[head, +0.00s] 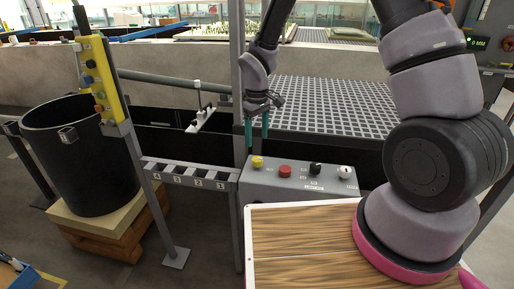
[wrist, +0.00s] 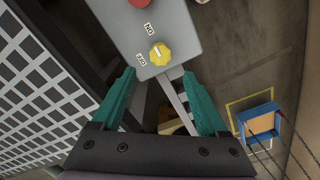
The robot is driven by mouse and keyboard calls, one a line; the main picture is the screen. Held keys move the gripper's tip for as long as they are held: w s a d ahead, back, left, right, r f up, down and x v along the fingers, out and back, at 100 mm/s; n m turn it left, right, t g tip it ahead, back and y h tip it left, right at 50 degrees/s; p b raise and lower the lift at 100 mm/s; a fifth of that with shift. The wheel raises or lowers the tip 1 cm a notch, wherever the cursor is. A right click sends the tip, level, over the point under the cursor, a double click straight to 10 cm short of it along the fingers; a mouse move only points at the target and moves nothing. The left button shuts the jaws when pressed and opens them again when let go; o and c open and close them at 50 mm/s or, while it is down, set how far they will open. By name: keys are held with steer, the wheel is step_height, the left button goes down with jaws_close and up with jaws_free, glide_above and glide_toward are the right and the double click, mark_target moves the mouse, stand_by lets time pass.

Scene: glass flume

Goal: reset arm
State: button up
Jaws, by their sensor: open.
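My gripper (head: 257,132) is above the left end of a grey control box (head: 300,184) in the head view. Its teal fingers point down. In the wrist view my gripper (wrist: 165,100) is open, with its two teal fingers spread and nothing between them. A yellow knob (wrist: 159,54) on the box lies just beyond the fingertips, apart from them; it also shows in the head view (head: 257,162). A red button (head: 285,170), a black knob (head: 315,168) and a white knob (head: 345,172) sit along the same box.
A black tub (head: 68,160) stands on a wooden block at left. A yellow pendant (head: 103,78) hangs on a post. A numbered rack (head: 188,177) joins the box's left side. A white grating (head: 325,105) lies behind. A wood-topped surface (head: 300,245) is in front.

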steer(key=shift+r, duration=1)
steer(key=s+d+r+m+t, duration=0.1)
steer(key=d+r+m, duration=0.2)
steer(key=d+r, duration=0.5)
steer(key=s+d+r+m+t, duration=0.2)
steer(key=d+r+m, duration=0.1)
steer(key=r, duration=0.9)
steer(key=s+d+r+m+t+y, duration=0.1)
steer(key=s+d+r+m+t, duration=0.1)
steer(key=s+r, duration=0.4)
steer(key=s+d+r+m+t+y, duration=0.1)
steer(key=s+d+r+m+t, duration=0.1)
steer(key=s+d+r+m, duration=0.2)
steer(key=s+d+r, duration=0.2)
steer(key=s+d, duration=0.1)
steer(key=s, duration=0.1)
steer(key=shift+s+r+m, duration=0.3)
steer(key=shift+s+r, duration=0.1)
